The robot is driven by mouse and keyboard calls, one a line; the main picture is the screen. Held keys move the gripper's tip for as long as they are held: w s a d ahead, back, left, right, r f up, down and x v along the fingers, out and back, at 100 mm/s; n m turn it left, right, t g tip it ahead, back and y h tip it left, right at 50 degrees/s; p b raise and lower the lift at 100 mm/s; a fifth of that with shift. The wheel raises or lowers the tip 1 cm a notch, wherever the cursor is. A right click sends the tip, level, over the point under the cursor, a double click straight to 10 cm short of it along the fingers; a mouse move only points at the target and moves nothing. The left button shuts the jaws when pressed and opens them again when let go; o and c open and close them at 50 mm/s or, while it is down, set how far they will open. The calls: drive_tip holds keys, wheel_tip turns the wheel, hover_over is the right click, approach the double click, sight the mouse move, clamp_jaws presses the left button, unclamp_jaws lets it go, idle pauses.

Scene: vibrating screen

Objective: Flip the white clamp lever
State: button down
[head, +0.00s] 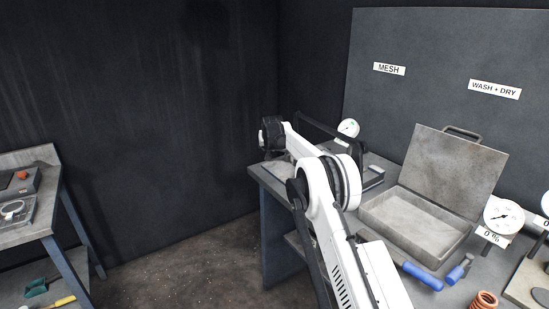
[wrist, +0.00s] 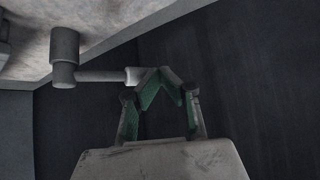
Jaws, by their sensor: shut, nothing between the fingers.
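In the wrist view, the clamp lever shows as a grey rod with a white tip (wrist: 132,76). It runs sideways from a grey cylindrical pivot (wrist: 64,57) at the left. My gripper (wrist: 165,72) is shut and empty, its green-padded fingers meeting at the tips. The fingertips are right beside the white tip, at its right; I cannot tell whether they touch. In the head view my arm reaches over the far left part of the workbench, and the lever and fingers cannot be made out there.
The grey workbench (head: 270,180) bears an open metal case (head: 420,222), a dial gauge (head: 503,215) and blue-handled tools (head: 423,276) to the right of my arm. A second table (head: 62,219) stands far left. Dark walls stand behind; the floor between is clear.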

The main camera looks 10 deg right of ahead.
idle(0.3)
drive_tip(key=shift+s+a, duration=0.35)
drive_tip(key=shift+s, duration=0.05)
drive_tip(key=shift+s+a+r+b, duration=0.2)
drive_tip(key=shift+s+a+b, duration=0.15)
drive_tip(key=shift+s+a, duration=0.25)
drive_tip(key=shift+s+a+r+b, duration=0.15)
drive_tip(key=shift+s+a+b, duration=0.25)
drive_tip(key=shift+s, duration=0.25)
drive_tip(key=s+a+r, duration=0.4)
drive_tip(key=s+r, duration=0.1)
drive_tip(key=r, duration=0.2)
drive_tip(key=shift+s, duration=0.25)
drive_tip(key=shift+a, duration=0.1)
